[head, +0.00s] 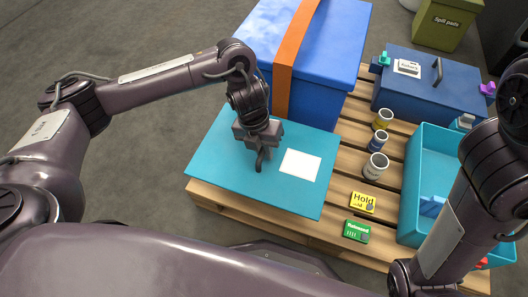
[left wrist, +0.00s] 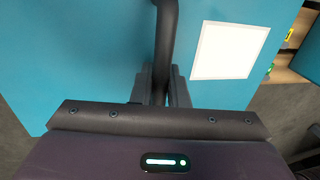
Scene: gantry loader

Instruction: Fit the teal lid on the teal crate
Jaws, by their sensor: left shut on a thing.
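The teal lid (head: 225,155) is a flat panel with a white label (head: 301,165), lying level over the front left of the wooden pallet. I cannot tell whether it rests on the slats or hangs just above them. My left gripper (head: 262,150) is shut on the lid's dark handle (left wrist: 167,35), which runs between the fingers in the left wrist view; the lid (left wrist: 85,60) fills most of that view. The teal crate (head: 428,143) stands open at the pallet's right, with a blue item (head: 432,206) inside. My right arm covers part of the crate; its gripper is out of view.
A big blue box (head: 336,50) with an orange strap stands behind the lid. A dark blue case (head: 430,85) stands at the back right. Yellow (head: 362,202) and green (head: 356,231) tags lie in front.

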